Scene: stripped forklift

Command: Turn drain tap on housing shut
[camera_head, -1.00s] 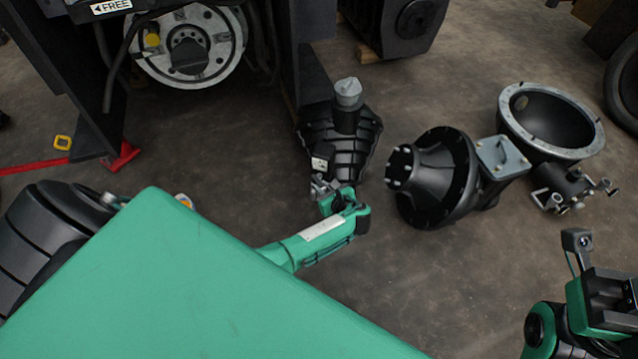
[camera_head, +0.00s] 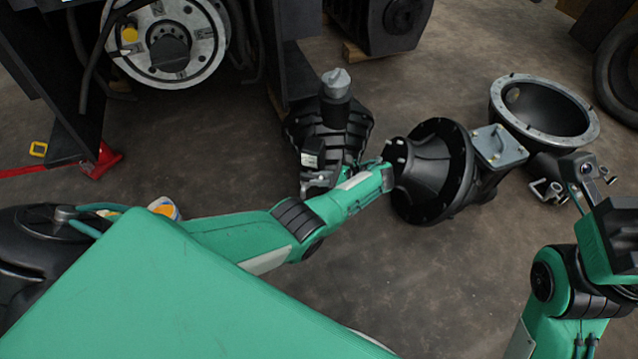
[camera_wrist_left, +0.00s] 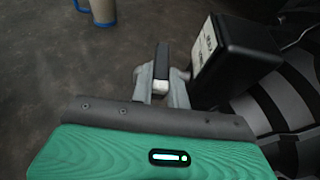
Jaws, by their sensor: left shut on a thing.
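The black ribbed housing (camera_head: 350,135) with a grey cap stands on the floor in the middle of the head view. My left gripper (camera_head: 317,181) is at its near side, below a small black box with a white label (camera_head: 312,155). In the left wrist view, my left gripper (camera_wrist_left: 161,88) is shut on a short black lever with a pale end (camera_wrist_left: 162,62), which looks like the drain tap's handle. The tap's body is hidden.
A black flanged casing (camera_head: 435,170) lies close right of my left wrist. An open bell-shaped casing (camera_head: 545,110) lies beyond it. The forklift frame (camera_head: 45,60) with a round hub (camera_head: 165,45) stands at the back left. Bare floor lies front centre.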

